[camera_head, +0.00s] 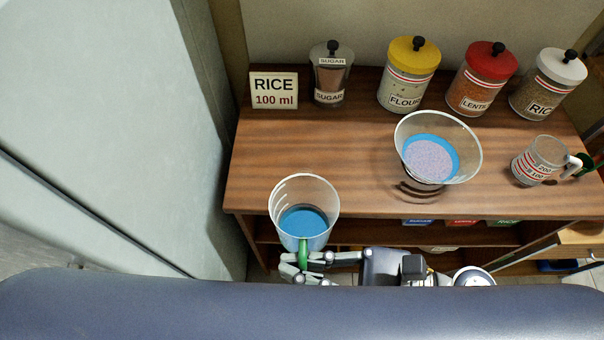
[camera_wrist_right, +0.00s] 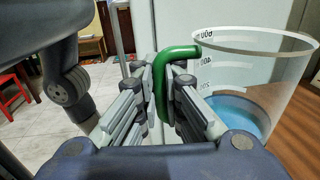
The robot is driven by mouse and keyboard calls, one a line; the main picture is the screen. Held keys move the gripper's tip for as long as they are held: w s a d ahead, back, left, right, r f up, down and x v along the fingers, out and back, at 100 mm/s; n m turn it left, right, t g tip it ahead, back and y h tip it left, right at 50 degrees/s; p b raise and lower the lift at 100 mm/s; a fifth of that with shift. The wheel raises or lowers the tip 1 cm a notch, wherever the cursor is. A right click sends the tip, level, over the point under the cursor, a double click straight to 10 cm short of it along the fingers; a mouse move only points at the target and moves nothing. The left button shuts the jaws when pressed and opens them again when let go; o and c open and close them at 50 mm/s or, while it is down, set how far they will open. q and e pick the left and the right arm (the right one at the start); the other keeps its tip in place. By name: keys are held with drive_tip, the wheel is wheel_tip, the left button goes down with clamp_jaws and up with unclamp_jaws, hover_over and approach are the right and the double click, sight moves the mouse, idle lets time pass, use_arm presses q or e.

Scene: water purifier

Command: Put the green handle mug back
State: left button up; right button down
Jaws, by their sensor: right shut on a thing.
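The green handle mug (camera_head: 304,207) is a clear measuring mug with a blue base inside. It is upright at the front left edge of the wooden counter in the head view. My right gripper (camera_head: 303,268) is shut on its green handle, on the near side of the mug. In the right wrist view the green handle (camera_wrist_right: 178,52) passes between the fingers of the right gripper (camera_wrist_right: 165,92), and the clear mug (camera_wrist_right: 240,85) is at the right. I cannot tell whether the mug's bottom touches the counter. My left gripper is not in view.
A clear bowl (camera_head: 457,133) with pale grains stands mid-counter. A white-handled measuring mug (camera_head: 538,160) is at the right. A rice sign (camera_head: 273,91), sugar jar (camera_head: 330,85), flour jar (camera_head: 407,78), lentil jar (camera_head: 480,85) and rice jar (camera_head: 545,90) line the back. The left counter is clear.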

sight(308, 191)
drive_tip(key=w, duration=0.4)
drive_tip(key=w+p, duration=0.1)
drive_tip(key=w, duration=0.3)
drive_tip(key=w+p, duration=0.1)
drive_tip(key=w, duration=0.3)
drive_tip(key=shift+w+f, duration=0.3)
drive_tip(key=shift+f, duration=0.1)
drive_tip(key=shift+w+d+f+p, duration=0.15)
drive_tip(key=shift+w+p, duration=0.15)
drive_tip(key=shift+w, duration=0.45)
drive_tip(key=shift+w+f, duration=0.55)
drive_tip(key=shift+f, duration=0.3)
drive_tip(key=shift+s+f, duration=0.15)
drive_tip(key=shift+f, duration=0.6)
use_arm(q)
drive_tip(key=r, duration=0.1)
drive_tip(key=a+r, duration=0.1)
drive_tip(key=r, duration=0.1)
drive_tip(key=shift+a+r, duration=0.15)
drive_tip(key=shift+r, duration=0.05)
use_arm(e)
drive_tip(key=shift+f, duration=0.15)
drive_tip(key=c, duration=1.7)
unclamp_jaws()
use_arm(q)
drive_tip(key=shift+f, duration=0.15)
